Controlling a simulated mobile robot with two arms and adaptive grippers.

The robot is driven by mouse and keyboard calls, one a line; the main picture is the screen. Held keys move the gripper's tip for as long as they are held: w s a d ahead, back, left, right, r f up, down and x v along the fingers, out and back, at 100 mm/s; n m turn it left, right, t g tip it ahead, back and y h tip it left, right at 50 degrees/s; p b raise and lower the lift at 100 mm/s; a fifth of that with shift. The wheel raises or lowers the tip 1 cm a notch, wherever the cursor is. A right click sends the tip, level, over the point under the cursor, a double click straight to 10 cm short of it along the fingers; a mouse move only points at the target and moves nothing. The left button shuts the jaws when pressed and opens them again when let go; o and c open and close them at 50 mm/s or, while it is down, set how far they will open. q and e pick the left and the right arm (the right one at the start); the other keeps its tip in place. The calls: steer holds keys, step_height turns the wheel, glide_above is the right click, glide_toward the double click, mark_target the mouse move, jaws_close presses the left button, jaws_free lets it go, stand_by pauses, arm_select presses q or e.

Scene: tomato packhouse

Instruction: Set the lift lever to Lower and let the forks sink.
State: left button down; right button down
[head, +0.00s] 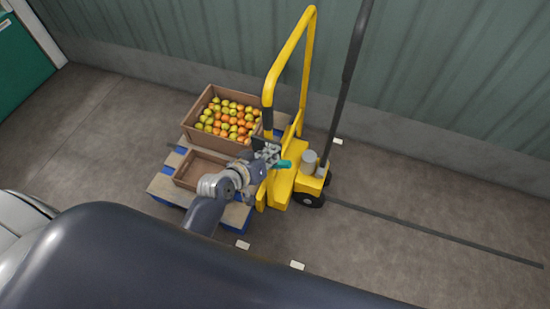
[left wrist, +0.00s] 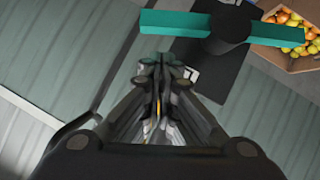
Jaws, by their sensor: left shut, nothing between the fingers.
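The yellow stacker truck (head: 283,188) stands near the wall. Its lift lever is a teal bar (head: 285,164), partly hidden behind my left gripper in the head view. In the left wrist view the teal lever (left wrist: 172,23) crosses a black hub (left wrist: 230,32) in front of a dark plate (left wrist: 212,80). My left gripper (head: 272,155) is shut and empty, close to the lever. In the left wrist view its fingertips (left wrist: 160,65) lie just below the lever's left arm; I cannot tell whether they touch it. The forks are hidden under the pallet (head: 160,187). My right gripper is not in view.
A dark tiller pole (head: 343,90) rises right of the lever. The floor on the right is open, with a dark strip (head: 430,232).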

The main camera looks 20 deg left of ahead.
arm_select(q)
steer(key=shift+w+d+f, duration=0.1)
steer(key=shift+d+f, duration=0.15)
steer(key=shift+f, duration=0.35)
steer(key=shift+w+d+f, duration=0.1)
steer(key=shift+d+f, duration=0.15)
steer(key=shift+f, duration=0.3)
